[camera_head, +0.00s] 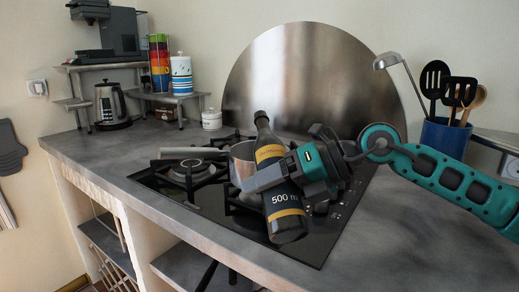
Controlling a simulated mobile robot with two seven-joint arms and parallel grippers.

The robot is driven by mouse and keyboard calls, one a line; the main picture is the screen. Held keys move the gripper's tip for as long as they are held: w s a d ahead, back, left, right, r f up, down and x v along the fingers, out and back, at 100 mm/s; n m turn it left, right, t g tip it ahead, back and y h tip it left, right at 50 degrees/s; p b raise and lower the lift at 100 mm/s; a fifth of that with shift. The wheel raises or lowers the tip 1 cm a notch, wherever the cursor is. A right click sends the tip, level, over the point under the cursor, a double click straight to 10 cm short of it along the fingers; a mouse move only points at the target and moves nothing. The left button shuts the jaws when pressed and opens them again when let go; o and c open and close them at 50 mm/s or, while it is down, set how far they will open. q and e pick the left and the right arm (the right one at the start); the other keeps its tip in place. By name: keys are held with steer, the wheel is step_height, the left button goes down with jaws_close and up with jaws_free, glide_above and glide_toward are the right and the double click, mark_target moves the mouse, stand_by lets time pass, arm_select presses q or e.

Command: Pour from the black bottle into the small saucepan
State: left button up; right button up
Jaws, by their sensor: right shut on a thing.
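The black bottle (283,224) has yellow bands and a "500 m" label. It leans a little, its neck up and to the left, above the front of the stove. My right gripper (264,180) reaches in from the right and is shut around the bottle's middle. The small saucepan (241,156) is a metal pan on the stove, just behind and left of the bottle. The bottle and gripper hide much of it, and its inside cannot be seen. Its pale handle (188,150) seems to point left. My left gripper is not in view.
The black gas stove (160,179) is set in the grey counter (408,240). A round metal splash plate (310,80) stands behind it. A blue utensil pot (446,137) is at the right. A kettle (111,106) and white jar (211,119) stand at the back left. The front right counter is clear.

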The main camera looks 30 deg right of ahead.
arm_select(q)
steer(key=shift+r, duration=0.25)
arm_select(e)
steer(key=shift+s, duration=0.15)
arm_select(q)
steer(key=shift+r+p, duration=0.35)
steer(key=shift+p, duration=0.2)
arm_select(e)
steer(key=shift+a+r, duration=0.1)
steer(key=shift+r, duration=0.05)
arm_select(q)
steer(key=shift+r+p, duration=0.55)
steer(key=shift+p, duration=0.1)
arm_select(e)
steer(key=shift+s+r+m+g, duration=0.2)
steer(key=shift+m+g, duration=0.1)
steer(key=shift+m, duration=0.1)
arm_select(q)
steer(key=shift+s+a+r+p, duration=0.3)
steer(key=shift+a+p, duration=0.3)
steer(key=shift+p, duration=0.55)
arm_select(e)
steer(key=shift+s+a+r+g, duration=0.15)
steer(key=shift+s+r+g, duration=0.1)
steer(key=shift+r+g, duration=0.15)
